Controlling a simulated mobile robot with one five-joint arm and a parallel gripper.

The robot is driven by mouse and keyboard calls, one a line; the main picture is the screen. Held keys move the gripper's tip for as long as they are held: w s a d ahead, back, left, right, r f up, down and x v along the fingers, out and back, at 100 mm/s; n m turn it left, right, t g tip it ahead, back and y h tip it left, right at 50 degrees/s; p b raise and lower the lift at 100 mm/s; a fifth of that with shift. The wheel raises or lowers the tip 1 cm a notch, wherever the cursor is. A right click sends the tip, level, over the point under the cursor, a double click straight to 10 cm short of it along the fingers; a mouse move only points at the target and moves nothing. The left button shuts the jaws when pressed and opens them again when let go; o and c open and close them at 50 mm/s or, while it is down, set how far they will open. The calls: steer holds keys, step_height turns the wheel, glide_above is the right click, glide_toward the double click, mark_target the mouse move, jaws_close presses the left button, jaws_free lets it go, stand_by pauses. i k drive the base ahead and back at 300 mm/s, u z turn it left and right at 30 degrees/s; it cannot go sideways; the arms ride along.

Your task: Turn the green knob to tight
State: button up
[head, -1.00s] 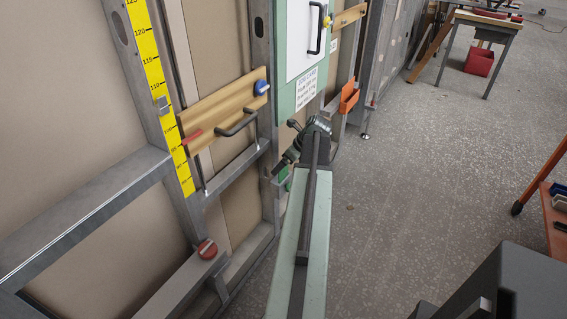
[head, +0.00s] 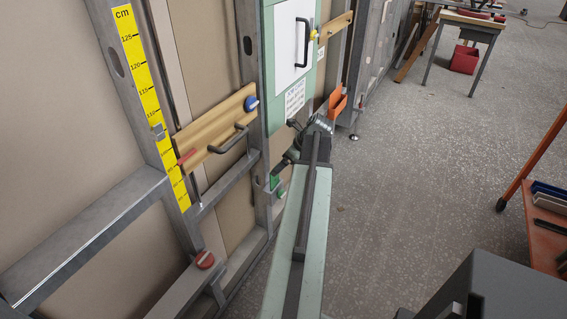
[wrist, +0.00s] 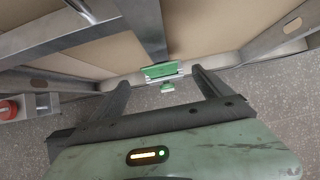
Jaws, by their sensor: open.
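A green fitting, which appears to be the green knob (wrist: 163,71), shows in the wrist view on the metal frame, with a smaller green piece below it. In the head view the green knob (head: 275,182) is small, low on the wall frame beside an upright. My gripper (wrist: 160,80) is open, its two dark fingers spread to the left and right of the green fitting in the picture. The fitting seems to lie beyond the fingertips, and I see no contact. The knob's setting cannot be read.
A wooden board (head: 215,128) with a dark handle and a blue knob (head: 251,103) is above. An orange holder (head: 338,101) sticks out farther along. An orange-legged bench (head: 545,215) stands right. The floor between is clear.

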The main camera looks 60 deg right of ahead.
mark_target(281, 194)
steer(key=k, duration=1)
